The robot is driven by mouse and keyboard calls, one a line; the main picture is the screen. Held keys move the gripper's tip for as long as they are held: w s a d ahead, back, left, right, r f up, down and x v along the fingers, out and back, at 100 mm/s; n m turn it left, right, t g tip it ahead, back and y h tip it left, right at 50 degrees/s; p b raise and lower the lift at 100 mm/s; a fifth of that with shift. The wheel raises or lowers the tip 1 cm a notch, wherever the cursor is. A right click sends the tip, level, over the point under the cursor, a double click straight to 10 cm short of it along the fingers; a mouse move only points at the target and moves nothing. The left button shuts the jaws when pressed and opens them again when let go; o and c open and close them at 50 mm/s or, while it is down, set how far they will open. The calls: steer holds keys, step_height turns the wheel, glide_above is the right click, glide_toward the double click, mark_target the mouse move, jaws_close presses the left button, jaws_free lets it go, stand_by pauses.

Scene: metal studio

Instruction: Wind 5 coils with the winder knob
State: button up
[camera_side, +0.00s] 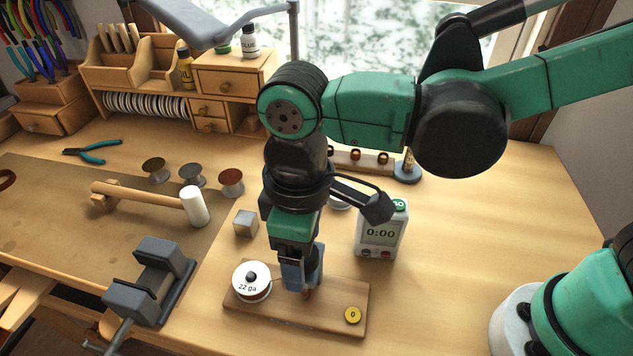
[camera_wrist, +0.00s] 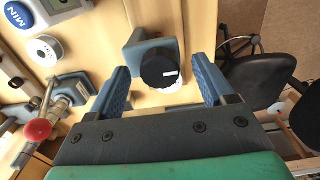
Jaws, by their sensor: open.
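In the side view, a wooden winder board (camera_side: 335,312) lies on the bench. A wire spool with a white "22 ga" top (camera_side: 243,285) stands at its left end, and a yellow disc reading 0 (camera_side: 352,315) is at its right end. My gripper (camera_side: 303,289) points down over the middle of the board, right of the spool, hiding what lies behind it. The winder knob cannot be made out clearly there. In the wrist view, my open gripper (camera_wrist: 161,64) has a black round piece (camera_wrist: 157,68) between and beyond its fingers, with white below it; I cannot tell whether they touch.
A timer reading 0:00 (camera_side: 380,237) stands behind the board on the right. A grey vise (camera_side: 150,280) is to the left. A metal cube (camera_side: 246,222) and a white-headed mallet (camera_side: 193,207) lie behind.

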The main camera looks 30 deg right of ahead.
jaws_close()
steer(key=shift+m, duration=0.3)
